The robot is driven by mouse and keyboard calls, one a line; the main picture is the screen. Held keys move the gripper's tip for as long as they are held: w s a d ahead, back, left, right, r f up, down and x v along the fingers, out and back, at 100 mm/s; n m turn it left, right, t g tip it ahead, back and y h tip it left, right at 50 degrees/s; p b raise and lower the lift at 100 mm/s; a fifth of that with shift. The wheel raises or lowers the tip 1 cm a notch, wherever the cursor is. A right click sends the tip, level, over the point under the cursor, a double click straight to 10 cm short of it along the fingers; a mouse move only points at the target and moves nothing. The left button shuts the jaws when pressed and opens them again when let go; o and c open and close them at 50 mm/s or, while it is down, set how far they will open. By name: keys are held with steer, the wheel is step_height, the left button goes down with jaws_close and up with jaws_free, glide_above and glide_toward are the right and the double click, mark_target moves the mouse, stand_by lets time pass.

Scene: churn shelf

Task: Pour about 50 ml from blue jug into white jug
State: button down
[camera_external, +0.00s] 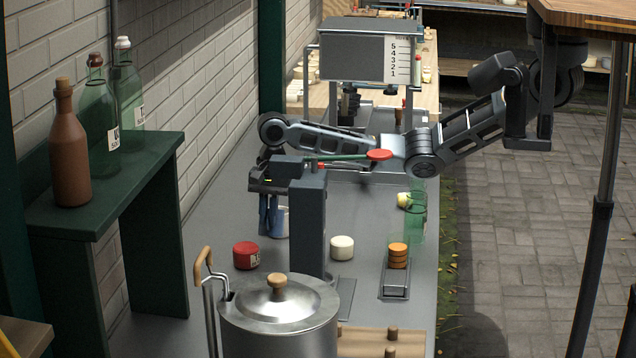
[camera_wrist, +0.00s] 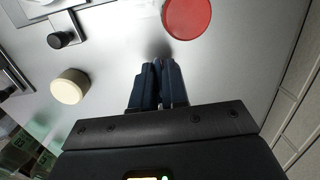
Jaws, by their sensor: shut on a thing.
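My gripper (camera_external: 266,232) points down over the grey counter, left of a dark upright post. Its dark blue fingers are close together, and the wrist view shows the fingertips (camera_wrist: 158,66) nearly touching. A light blue piece, apparently the blue jug (camera_external: 281,223), sits right against the fingers, partly covered by them and by the post. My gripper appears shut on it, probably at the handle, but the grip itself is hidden. A pale patch shows at the blue jug's upper right; I cannot tell if it is the white jug, which I cannot otherwise make out.
A red tin (camera_external: 246,255) and a cream tin (camera_external: 342,248) stand nearby. A lidded steel pot (camera_external: 278,315) stands in front. Left, a green shelf (camera_external: 105,200) bears bottles. A red-ended green lever (camera_external: 378,155) extends beside my arm.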

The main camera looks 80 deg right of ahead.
steer(key=shift+d+r+y, duration=0.4)
steer(key=shift+d+y, duration=0.2)
steer(key=shift+d, duration=0.2)
steer(key=shift+d+r+y, duration=0.35)
steer(key=shift+d+y, duration=0.25)
steer(key=shift+d, duration=0.15)
steer(key=shift+d+r+y, duration=0.5)
steer(key=shift+y, duration=0.2)
steer(key=shift+w+d+r, duration=0.1)
steer(key=shift+d, duration=0.1)
steer(key=shift+d+r+y, duration=0.1)
steer(key=shift+y, duration=0.3)
steer(key=shift+d, duration=0.2)
steer(key=shift+d+r+y, duration=0.45)
steer(key=shift+d+y, duration=0.1)
steer(key=shift+y, duration=0.35)
steer(key=shift+d+r+y, duration=0.45)
steer(key=shift+d+y, duration=0.1)
steer(key=shift+y, duration=0.35)
steer(key=shift+a, duration=0.1)
steer(key=shift+a+f+h, duration=0.4)
steer(key=shift+h, duration=0.45)
steer(key=shift+a+f+h, duration=0.4)
steer(key=shift+h, duration=0.45)
